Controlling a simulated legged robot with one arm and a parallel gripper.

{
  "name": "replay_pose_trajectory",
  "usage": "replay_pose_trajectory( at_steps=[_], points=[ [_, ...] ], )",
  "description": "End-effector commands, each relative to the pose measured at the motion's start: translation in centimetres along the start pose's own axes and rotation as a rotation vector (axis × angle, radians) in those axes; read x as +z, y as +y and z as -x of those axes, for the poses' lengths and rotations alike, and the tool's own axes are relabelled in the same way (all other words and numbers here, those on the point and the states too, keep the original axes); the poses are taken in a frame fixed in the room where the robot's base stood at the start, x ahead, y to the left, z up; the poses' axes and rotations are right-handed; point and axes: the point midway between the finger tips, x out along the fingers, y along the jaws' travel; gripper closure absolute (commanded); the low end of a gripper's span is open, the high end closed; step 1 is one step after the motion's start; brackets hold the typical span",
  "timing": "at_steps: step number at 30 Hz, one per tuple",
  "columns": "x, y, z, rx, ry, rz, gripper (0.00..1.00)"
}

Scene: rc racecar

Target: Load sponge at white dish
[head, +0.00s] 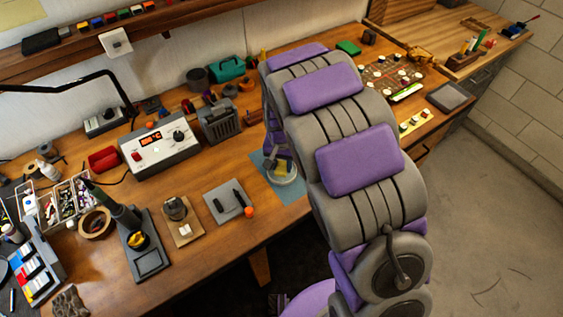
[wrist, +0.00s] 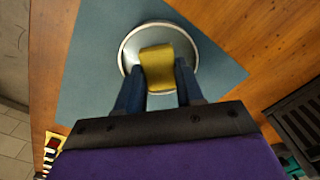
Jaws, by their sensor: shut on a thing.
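A yellow sponge (wrist: 157,62) is held between the two blue fingers of my gripper (wrist: 158,78) in the wrist view. Behind it is the round white dish (wrist: 127,48), on a blue-grey mat (wrist: 88,62). The sponge overlaps the middle of the dish in this view. In the head view my gripper (head: 281,165) is down at the dish (head: 288,181) near the table's front edge. Part of the dish is hidden by my gripper and arm. I cannot tell whether the sponge touches the dish.
A grey pad with a dark tool (head: 228,202) lies left of the mat. A grey slotted box (head: 218,120) and a soldering station (head: 160,145) stand behind. A slotted dark box (wrist: 300,118) shows at right in the wrist view. My arm hides part of the bench.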

Motion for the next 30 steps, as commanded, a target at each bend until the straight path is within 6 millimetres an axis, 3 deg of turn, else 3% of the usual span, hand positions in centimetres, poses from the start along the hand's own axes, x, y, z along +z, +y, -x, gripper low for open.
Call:
replay_pose_trajectory(
  at_steps=[30],
  points=[
    [-0.03, 0.00, -0.85, 0.000, 0.001, 0.000, 0.88]
  ],
)
